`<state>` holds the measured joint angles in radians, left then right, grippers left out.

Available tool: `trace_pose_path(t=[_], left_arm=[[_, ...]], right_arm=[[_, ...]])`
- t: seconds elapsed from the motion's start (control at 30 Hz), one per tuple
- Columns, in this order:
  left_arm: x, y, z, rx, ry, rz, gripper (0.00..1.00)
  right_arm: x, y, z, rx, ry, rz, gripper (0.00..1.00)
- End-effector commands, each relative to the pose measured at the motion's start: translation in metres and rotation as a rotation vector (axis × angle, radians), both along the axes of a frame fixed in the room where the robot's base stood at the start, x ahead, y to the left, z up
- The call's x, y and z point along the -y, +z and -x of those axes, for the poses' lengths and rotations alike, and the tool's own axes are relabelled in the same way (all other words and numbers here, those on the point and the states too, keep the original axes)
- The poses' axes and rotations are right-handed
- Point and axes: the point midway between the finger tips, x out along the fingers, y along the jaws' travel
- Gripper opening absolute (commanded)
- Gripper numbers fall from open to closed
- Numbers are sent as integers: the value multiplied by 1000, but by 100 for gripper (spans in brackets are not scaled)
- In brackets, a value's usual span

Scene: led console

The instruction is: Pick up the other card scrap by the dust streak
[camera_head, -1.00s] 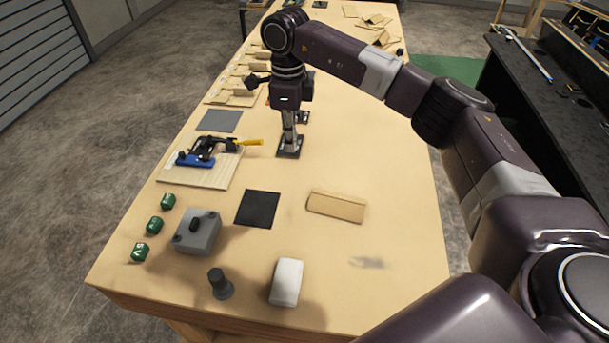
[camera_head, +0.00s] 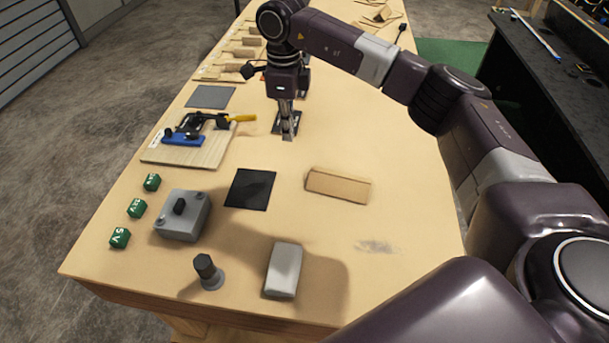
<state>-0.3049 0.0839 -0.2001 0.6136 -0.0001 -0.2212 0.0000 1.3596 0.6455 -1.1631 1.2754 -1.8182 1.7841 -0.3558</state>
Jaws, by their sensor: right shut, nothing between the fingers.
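A tan card scrap (camera_head: 338,186) lies flat on the wooden table, right of a black square mat. The dust streak (camera_head: 377,246) is a grey smudge on the tabletop, nearer and slightly right of the scrap, with bare wood between them. My right gripper (camera_head: 287,135) points down, shut and empty, beyond and left of the scrap, by a small dark plate (camera_head: 282,118). I cannot tell whether its fingertips touch the table. My left gripper is out of view.
A white block (camera_head: 283,270), a dark grey knob (camera_head: 208,272), a grey box (camera_head: 182,215) and green blocks (camera_head: 136,208) stand at the near left. A clamp fixture on a wood board (camera_head: 190,146) is left of my gripper. More card pieces (camera_head: 378,14) lie far back.

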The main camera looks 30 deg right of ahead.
Motion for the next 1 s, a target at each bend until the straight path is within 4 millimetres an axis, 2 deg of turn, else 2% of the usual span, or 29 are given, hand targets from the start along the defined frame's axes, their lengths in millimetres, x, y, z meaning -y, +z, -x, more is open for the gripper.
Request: trace_pose_path(t=[0.03, 0.17, 0.37, 0.73, 0.8, 1.0], left_arm=[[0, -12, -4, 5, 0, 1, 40], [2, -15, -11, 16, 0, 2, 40], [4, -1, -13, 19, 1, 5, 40], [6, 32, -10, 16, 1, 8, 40], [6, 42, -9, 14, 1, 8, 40], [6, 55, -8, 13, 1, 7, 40]], right_arm=[[0, -12, 0, 0, 0, 0, 0], [0, -18, 0, 0, 0, 0, 0], [0, -37, 2, -6, 0, 0, 0], [-1, -115, 2, -6, -1, -1, 0], [12, -110, 9, -3, -3, 2, 0], [27, -113, 21, -1, 0, 1, 0]])
